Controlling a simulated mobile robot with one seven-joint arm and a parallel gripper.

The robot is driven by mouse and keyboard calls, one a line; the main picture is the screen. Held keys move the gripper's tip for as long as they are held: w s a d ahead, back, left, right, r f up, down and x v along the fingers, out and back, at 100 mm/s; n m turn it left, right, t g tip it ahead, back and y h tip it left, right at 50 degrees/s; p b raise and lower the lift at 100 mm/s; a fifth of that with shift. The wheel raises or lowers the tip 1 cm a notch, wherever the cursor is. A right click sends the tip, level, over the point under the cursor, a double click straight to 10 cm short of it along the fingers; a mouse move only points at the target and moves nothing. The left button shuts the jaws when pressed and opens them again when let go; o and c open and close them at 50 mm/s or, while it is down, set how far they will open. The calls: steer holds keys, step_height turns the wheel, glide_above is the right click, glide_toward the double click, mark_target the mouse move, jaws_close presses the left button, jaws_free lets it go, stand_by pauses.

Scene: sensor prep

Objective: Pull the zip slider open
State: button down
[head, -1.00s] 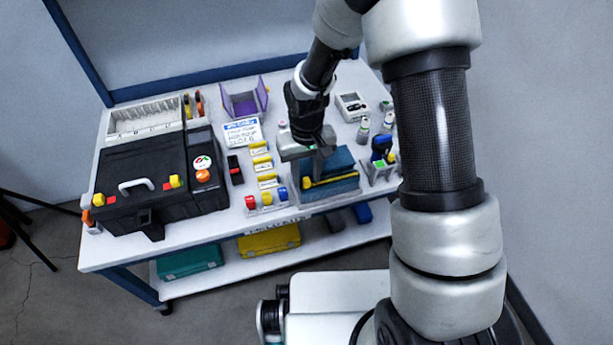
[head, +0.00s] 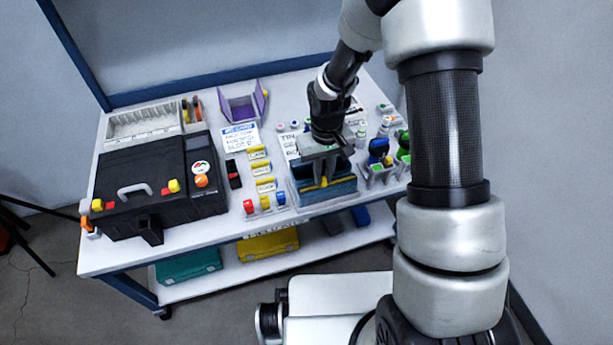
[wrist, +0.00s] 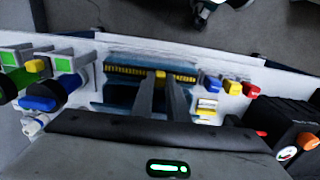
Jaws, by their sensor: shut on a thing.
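A blue-teal pouch (head: 345,187) with a yellow zip lies in a grey holder at the front right of the table. In the wrist view the pouch (wrist: 120,87) has its toothed yellow zip (wrist: 125,71) running along the side away from my gripper. The yellow slider (wrist: 162,76) is near the middle of the zip, at my fingertips. My gripper (head: 322,181) points down over the pouch, its fingers (wrist: 164,84) shut on the slider. The fingers hide part of the slider and the pouch behind it. I cannot tell how wide the zip is parted.
Red, yellow and blue connectors (head: 265,203) stand left of the pouch, with a black case (head: 150,190) farther left. A holder with blue and green tools (head: 382,172) is close on the right. A purple open box (head: 242,108) stands behind. The table's front edge is near the pouch.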

steer(key=d, duration=0.2)
steer(key=w+d, duration=0.1)
steer(key=d, duration=0.2)
steer(key=w+d, duration=0.1)
steer(key=d, duration=0.2)
steer(key=shift+w+p, duration=0.2)
steer(key=shift+p, duration=0.15)
steer(key=shift+d, duration=0.1)
steer(key=c, duration=1.7)
jaws_free()
steer(key=shift+r, duration=0.15)
step_height(320, 180, up, 17)
steer(key=p, duration=0.4)
steer(key=shift+r, duration=0.1)
